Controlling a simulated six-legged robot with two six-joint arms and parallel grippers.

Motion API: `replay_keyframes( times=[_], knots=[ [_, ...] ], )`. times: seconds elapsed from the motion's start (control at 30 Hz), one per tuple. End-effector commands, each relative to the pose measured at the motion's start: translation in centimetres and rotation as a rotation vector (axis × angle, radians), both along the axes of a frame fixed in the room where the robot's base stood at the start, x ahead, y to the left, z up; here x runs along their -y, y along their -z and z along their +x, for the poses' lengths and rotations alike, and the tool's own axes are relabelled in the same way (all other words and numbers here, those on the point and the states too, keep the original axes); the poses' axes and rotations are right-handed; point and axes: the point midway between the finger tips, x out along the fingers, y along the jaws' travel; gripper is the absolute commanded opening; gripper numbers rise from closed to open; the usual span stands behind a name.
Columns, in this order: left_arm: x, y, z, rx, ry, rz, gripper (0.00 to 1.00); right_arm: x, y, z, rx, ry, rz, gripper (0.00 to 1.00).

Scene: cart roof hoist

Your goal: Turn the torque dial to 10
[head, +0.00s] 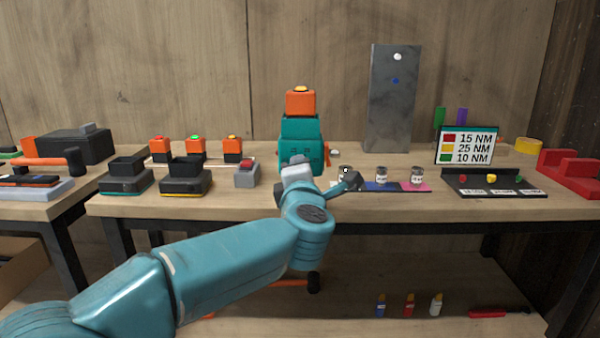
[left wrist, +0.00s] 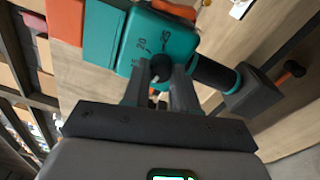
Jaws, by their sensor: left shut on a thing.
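The teal tool (head: 302,140) stands on the bench with an orange block (head: 300,102) on top. In the left wrist view the tool's teal face (left wrist: 150,30) carries printed numbers; 20 and 25 are readable. The dark torque dial (left wrist: 161,66) sits below these numbers, mostly hidden between my fingers. My left gripper (left wrist: 160,84) is shut on the dial. In the head view my left wrist covers the tool's lower front, so the fingers are hidden. Which number the dial points to cannot be told. My right gripper is not in view.
A sign (head: 467,146) lists 15 NM red, 25 NM yellow and 10 NM green. Small jars (head: 382,175) stand on coloured pads right of the tool. A grey block with a red top (head: 246,173) and dark chargers (head: 186,177) stand left. A tall grey panel (head: 392,100) stands behind.

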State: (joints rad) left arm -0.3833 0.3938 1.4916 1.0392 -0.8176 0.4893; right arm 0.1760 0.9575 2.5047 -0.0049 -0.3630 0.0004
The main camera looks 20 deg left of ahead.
Motion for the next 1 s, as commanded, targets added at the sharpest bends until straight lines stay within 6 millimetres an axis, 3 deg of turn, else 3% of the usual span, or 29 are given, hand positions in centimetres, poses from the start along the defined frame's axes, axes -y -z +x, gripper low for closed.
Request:
replay_keyframes(
  times=[0.17, 0.2, 0.27, 0.3, 0.67, 0.77, 1.0],
  knots=[
    [0.0, 0.0, 0.0, 0.001, 0.001, -0.001, 0.00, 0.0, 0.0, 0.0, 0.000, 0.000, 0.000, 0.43],
    [0.0, -0.1, 0.0, 0.001, 0.001, -0.001, 0.30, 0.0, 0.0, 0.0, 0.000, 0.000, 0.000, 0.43],
    [0.0, -0.1, 0.0, 0.001, 0.001, -0.001, 0.50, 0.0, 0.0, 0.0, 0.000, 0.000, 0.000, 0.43],
    [0.0, 0.0, 0.0, 0.001, 0.001, 0.000, 0.53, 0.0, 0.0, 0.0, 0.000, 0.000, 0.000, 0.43],
    [0.3, 0.0, -0.7, 0.000, 0.002, 0.001, 0.53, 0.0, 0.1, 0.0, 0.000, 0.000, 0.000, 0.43],
    [0.8, 0.0, -2.2, 0.001, 0.003, 0.000, 0.53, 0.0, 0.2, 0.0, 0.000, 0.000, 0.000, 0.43],
    [2.9, 0.2, -8.2, 0.001, 0.006, 0.001, 0.53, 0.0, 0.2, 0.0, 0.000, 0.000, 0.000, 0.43]
  ],
)
